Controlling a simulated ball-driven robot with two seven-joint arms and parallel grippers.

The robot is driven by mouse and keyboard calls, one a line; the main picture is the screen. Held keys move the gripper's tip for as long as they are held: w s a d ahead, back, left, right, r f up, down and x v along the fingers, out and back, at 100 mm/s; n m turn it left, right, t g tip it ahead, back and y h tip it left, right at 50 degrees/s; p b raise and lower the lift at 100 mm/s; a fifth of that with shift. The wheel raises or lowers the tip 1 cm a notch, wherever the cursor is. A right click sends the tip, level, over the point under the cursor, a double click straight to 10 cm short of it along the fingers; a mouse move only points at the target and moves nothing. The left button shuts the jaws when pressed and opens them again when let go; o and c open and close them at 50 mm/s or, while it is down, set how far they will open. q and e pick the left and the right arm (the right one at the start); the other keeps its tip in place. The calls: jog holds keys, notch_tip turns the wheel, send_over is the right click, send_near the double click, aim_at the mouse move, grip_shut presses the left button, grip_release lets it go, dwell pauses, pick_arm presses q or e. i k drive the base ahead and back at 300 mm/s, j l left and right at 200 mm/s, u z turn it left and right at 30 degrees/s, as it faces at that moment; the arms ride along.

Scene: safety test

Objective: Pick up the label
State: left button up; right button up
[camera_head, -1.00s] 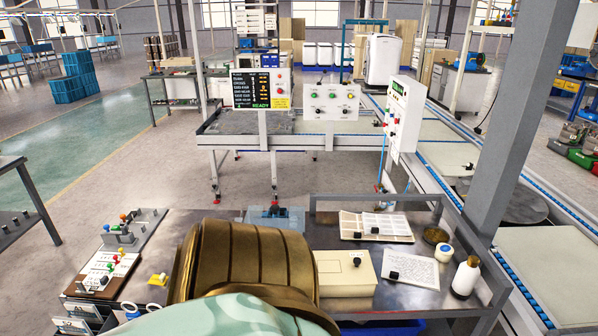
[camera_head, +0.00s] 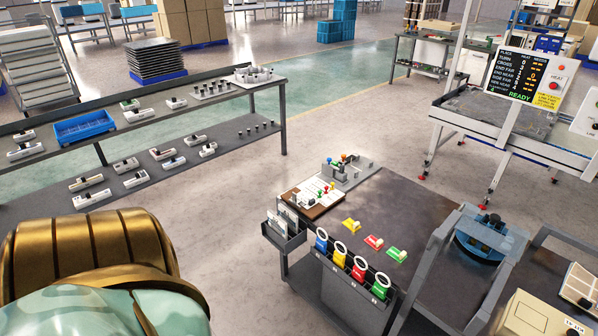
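No single thing is clearly marked as the label. A pale sheet with panels (camera_head: 580,284), possibly a sheet of labels, lies at the right edge and is cut off by the frame. A small yellow piece (camera_head: 351,225), a red piece (camera_head: 373,242) and a green piece (camera_head: 397,254) lie apart on the dark workbench (camera_head: 400,208). White cards (camera_head: 288,212) stand in a holder on the bench's left side. Neither of my grippers is in view.
Colored tags with white rings (camera_head: 339,254) hang along the bench's front edge. A blue-and-black device (camera_head: 480,237) sits behind a grey frame. A cream box (camera_head: 535,316) is at lower right. A shelf (camera_head: 150,150) holds small devices and a blue bin (camera_head: 84,127). Floor between is clear.

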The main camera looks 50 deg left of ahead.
aim_at(353, 226)
jog(key=u, duration=1.25)
